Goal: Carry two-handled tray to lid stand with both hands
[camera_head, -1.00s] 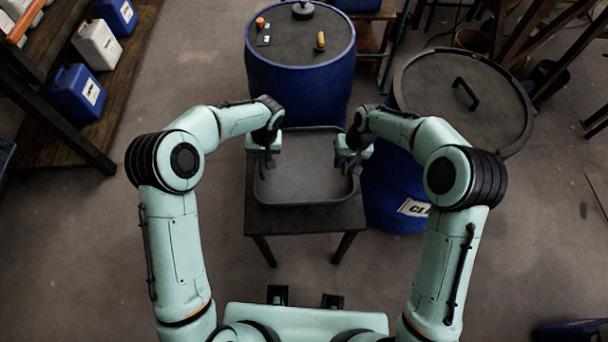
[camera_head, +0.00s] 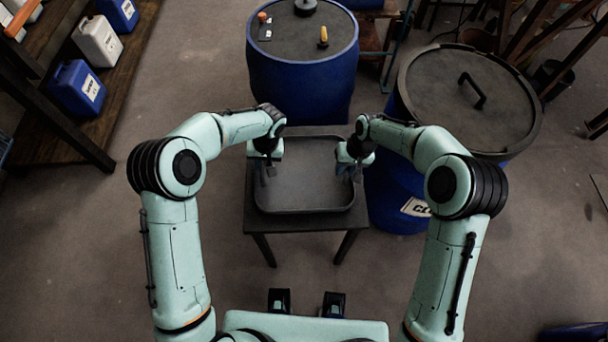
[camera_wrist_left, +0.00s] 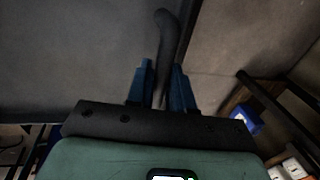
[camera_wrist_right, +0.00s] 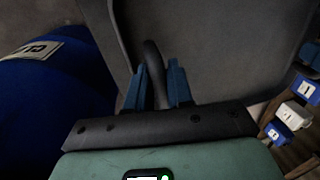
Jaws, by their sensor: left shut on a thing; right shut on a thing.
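The two-handled tray (camera_head: 310,195) is dark grey and empty, with rounded corners and a raised rim. It is over a small dark table (camera_head: 300,222); I cannot tell from above whether it touches the top. My left gripper (camera_head: 268,168) is at the tray's left side, shut on a dark curved handle (camera_wrist_left: 168,50) between its blue fingers in the left wrist view. My right gripper (camera_head: 352,165) is at the tray's right side, shut on the other handle (camera_wrist_right: 154,65) in the right wrist view. I cannot tell which thing is the lid stand.
A blue drum (camera_head: 300,85) with small items on its dark top stands behind the tray. A shelf (camera_head: 85,125) with jugs is at the left. Floor in front is clear.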

